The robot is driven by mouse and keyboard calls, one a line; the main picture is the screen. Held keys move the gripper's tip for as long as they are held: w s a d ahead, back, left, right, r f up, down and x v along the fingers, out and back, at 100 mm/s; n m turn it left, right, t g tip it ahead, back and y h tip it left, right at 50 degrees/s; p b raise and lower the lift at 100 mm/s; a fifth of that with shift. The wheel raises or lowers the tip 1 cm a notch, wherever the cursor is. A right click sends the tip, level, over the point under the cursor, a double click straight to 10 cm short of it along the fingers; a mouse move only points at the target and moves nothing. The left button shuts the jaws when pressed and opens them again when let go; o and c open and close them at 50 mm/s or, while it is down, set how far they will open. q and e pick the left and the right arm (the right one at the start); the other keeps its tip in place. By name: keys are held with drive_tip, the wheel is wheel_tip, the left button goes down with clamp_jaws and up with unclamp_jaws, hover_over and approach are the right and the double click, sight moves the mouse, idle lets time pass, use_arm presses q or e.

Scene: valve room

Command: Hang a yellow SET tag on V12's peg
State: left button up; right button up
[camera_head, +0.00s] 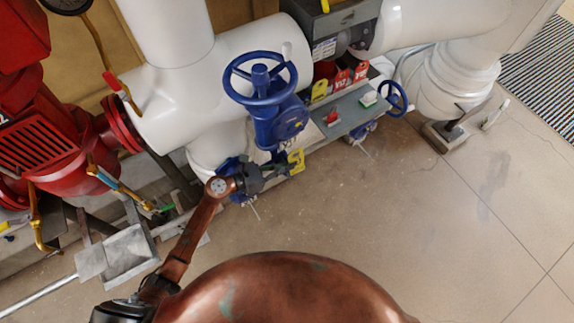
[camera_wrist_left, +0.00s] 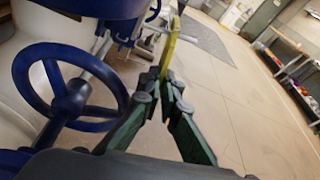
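My left gripper (camera_head: 282,168) is shut on a yellow tag (camera_head: 296,160), just below and in front of the large blue handwheel valve (camera_head: 268,85). In the left wrist view, the fingertips (camera_wrist_left: 164,88) pinch the yellow tag (camera_wrist_left: 171,48), seen nearly edge-on. Another yellow tag (camera_head: 319,91) stands at the left end of a row with two red tags (camera_head: 341,80) behind the grey panel. The lettering on a red tag looks like V12, but it is small. I cannot make out V12's peg. My right gripper is not in view.
A smaller blue handwheel (camera_head: 396,98) is right of the grey panel (camera_head: 350,108); a blue handwheel (camera_wrist_left: 68,92) is close left of the gripper in the wrist view. White pipes (camera_head: 150,110) and red equipment (camera_head: 40,130) crowd the left. The floor (camera_head: 420,210) at right is open.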

use_arm(q)
drive_tip(key=o, duration=0.5)
drive_tip(key=shift+o, duration=0.2)
drive_tip(key=v, duration=1.2)
